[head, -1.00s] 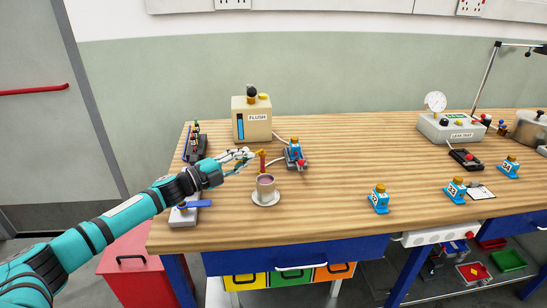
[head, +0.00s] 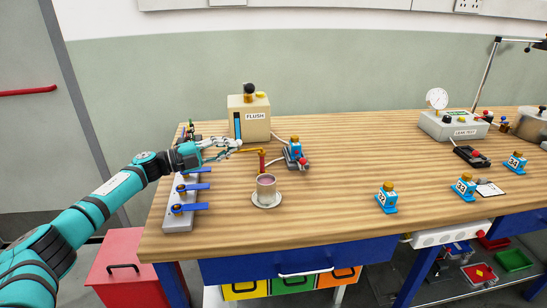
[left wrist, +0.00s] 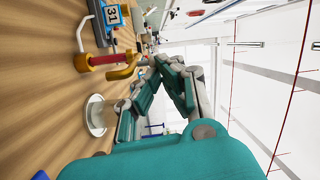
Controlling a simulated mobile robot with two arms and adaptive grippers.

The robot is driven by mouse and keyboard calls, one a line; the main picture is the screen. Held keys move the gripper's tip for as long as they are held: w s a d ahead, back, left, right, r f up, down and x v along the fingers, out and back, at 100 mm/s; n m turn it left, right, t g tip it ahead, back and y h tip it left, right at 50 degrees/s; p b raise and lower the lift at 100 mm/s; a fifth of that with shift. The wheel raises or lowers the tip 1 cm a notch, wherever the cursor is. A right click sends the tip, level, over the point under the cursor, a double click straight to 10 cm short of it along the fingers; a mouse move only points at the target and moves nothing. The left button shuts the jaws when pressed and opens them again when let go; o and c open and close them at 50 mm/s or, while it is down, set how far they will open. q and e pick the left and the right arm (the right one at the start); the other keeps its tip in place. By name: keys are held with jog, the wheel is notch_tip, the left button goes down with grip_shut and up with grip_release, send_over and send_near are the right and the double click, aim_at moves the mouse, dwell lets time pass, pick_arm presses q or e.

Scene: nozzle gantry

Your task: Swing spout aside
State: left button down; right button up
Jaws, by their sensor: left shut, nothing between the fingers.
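The spout is a yellow arm (head: 250,150) on top of an upright red post (head: 262,163) on the bench. It points left from the post, and its outlet is clear of the cup (head: 266,186). The cup holds a purplish liquid and stands on a white saucer (head: 266,200) in front of the post. My left gripper (head: 238,145) is shut and empty at the spout's left end; I cannot tell whether they touch. The spout (left wrist: 124,69) and red post (left wrist: 107,59) also show in the left wrist view. My right gripper is out of view.
The FLUSH box (head: 249,118) stands behind the spout. The bench (head: 335,160) is clear toward the right middle.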

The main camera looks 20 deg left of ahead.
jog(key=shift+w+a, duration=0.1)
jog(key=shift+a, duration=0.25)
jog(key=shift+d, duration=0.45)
